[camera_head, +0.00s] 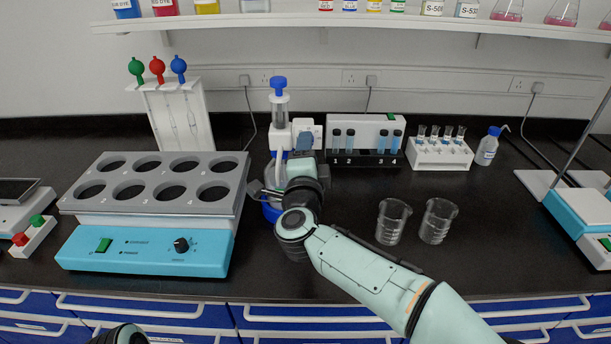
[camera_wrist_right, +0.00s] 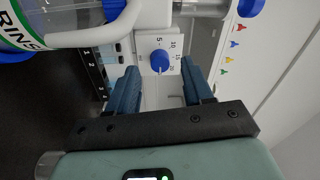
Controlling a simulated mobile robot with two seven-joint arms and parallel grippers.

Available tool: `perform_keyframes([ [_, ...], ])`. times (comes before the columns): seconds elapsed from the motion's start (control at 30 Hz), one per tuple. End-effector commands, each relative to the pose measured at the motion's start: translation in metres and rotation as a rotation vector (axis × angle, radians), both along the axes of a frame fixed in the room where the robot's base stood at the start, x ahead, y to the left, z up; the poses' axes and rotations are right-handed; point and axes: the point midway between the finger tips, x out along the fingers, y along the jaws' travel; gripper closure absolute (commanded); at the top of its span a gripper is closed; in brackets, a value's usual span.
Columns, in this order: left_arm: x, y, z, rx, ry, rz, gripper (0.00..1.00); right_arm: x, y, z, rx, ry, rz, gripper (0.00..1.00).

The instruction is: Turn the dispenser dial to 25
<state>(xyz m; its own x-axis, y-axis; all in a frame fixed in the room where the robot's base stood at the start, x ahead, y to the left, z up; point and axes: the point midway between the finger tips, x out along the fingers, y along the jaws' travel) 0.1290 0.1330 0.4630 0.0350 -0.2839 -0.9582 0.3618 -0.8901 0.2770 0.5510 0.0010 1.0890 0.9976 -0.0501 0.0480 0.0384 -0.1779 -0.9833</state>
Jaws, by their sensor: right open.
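The dispenser (camera_head: 279,108) stands upright at the middle back, with a blue plunger cap on top and a blue-capped bottle below. In the right wrist view its dial (camera_wrist_right: 159,61) is a blue knob on a white face with numbers including 5, 10 and 15; I cannot tell its exact setting. My right gripper (camera_head: 305,143) is in front of the dispenser's white box. In the wrist view its two blue fingers (camera_wrist_right: 160,72) are open, one to each side of the dial, and it grips nothing. In the head view the gripper hides the dial. My left gripper is out of view.
A blue-based block with round wells (camera_head: 145,250) stands to the left. Two glass beakers (camera_head: 393,222) (camera_head: 437,221) stand to the right. A cuvette rack (camera_head: 365,131) and a tube rack (camera_head: 440,153) are behind them. The front middle counter is mostly clear.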

Motion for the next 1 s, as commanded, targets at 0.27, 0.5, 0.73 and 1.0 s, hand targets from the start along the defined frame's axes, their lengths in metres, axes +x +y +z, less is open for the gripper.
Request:
perform_keyframes([
  [0.27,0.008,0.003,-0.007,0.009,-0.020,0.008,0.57,-0.061,0.003,-0.003,-0.001,0.000,0.003,0.49],
  [0.5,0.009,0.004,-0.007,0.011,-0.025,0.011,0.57,-0.103,0.005,-0.005,-0.001,0.000,0.002,0.49],
  [0.73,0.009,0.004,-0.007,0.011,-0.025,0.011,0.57,-0.117,0.006,-0.007,-0.001,0.001,0.001,0.49],
  [1.0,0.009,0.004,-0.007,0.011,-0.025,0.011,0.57,-0.117,0.006,-0.007,0.000,0.001,0.000,0.49],
])
